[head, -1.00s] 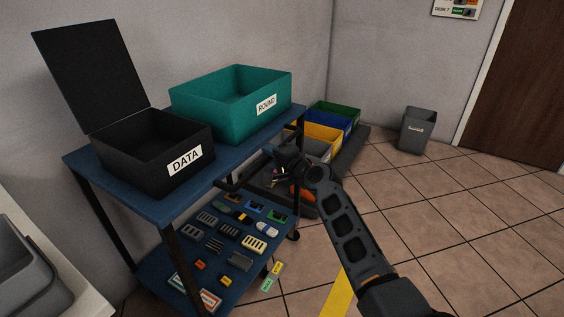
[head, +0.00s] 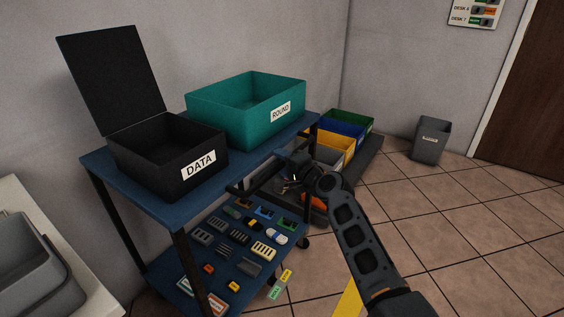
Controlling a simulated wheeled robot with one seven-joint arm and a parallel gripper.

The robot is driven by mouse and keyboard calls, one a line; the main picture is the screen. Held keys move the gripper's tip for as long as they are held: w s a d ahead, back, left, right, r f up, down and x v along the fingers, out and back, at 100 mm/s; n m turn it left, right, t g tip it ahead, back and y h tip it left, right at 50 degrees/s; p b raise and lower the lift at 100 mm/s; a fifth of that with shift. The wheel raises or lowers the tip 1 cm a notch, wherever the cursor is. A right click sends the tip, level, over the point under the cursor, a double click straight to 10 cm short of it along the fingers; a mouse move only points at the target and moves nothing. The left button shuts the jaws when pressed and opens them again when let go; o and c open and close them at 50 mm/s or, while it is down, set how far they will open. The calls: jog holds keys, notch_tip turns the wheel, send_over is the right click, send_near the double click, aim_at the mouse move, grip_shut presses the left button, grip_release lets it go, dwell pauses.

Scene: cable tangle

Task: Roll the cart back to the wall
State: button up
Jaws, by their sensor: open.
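The blue cart (head: 133,193) stands close along the grey wall at left centre. Its top shelf carries an open black bin marked DATA (head: 160,165) and a teal bin marked ROUND (head: 235,125). Its lower shelf (head: 180,268) holds several small connectors and adapters. A dark handle bar (head: 236,188) sticks out from the cart's near side. My gripper (head: 288,181) is open beside the right part of this handle. Its fingers are small and dark here, and I cannot tell whether they touch the bar.
A low dark platform (head: 362,168) behind the cart carries grey, yellow, blue and green bins. A grey waste bin (head: 430,140) stands by the door (head: 525,110). A pale counter (head: 75,262) is at left. Tiled floor (head: 440,225) at right is clear.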

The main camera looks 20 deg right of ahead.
jog(key=p+v, duration=0.1)
jog(key=v, duration=0.6)
jog(key=shift+s, duration=0.25)
jog(key=s+f+n+g+h+p, duration=0.1)
jog(key=s+f+n+h+p, duration=0.2)
jog(key=s, duration=1.3)
jog(key=s+f+n+h+p, duration=0.15)
jog(key=s+f, duration=0.35)
jog(key=s, duration=1.1)
jog(key=s+a+r+n+p, duration=0.1)
jog(key=s+r+n, duration=0.4)
jog(key=s+r, duration=0.5)
jog(key=s+a+r+n+p, duration=0.1)
jog(key=s+r+n, duration=0.3)
jog(key=s+r, duration=0.5)
jog(key=s+p, duration=0.1)
jog(key=s, duration=0.5)
jog(key=shift+s+a+r+n, duration=0.2)
jog(key=shift+s+r+n, duration=0.15)
jog(key=shift+r, duration=0.05)
